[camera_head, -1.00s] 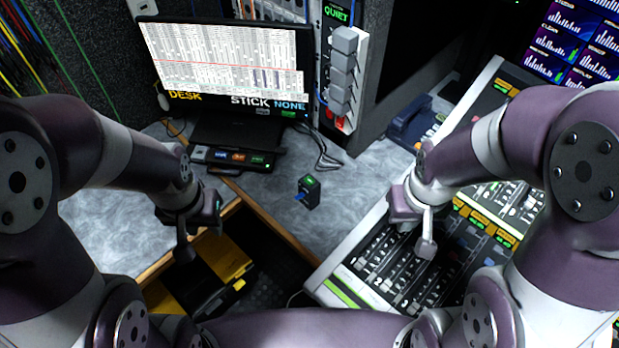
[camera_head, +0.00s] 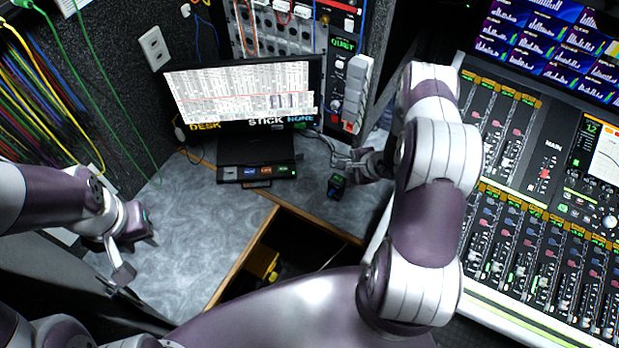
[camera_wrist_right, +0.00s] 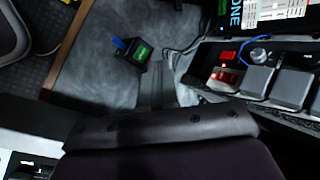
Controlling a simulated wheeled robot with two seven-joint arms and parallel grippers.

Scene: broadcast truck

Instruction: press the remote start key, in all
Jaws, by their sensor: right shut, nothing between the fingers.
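I cannot read which control is the remote start key. A black key panel (camera_head: 256,172) with blue, orange and green lit labels sits below the monitor. On the rack stands a column of grey caps (camera_head: 356,95). In the right wrist view, the grey caps (camera_wrist_right: 256,79) have red keys (camera_wrist_right: 228,75) beside them, one lit. My right gripper (camera_head: 350,164) is shut and empty, between the key panel and the rack foot, near a small black box (camera_head: 337,187). Its fingers (camera_wrist_right: 157,80) show in the wrist view. My left gripper (camera_head: 122,274) is over the desk's left end; its jaw opening is unclear.
The monitor (camera_head: 245,95) reads DESK and STICK NONE; a rack display (camera_head: 342,44) reads QUIET. The small box carries a green label and a blue piece. A dark open recess (camera_head: 290,245) lies in front, a mixing console (camera_head: 540,190) at right. The left desktop (camera_head: 190,215) is clear.

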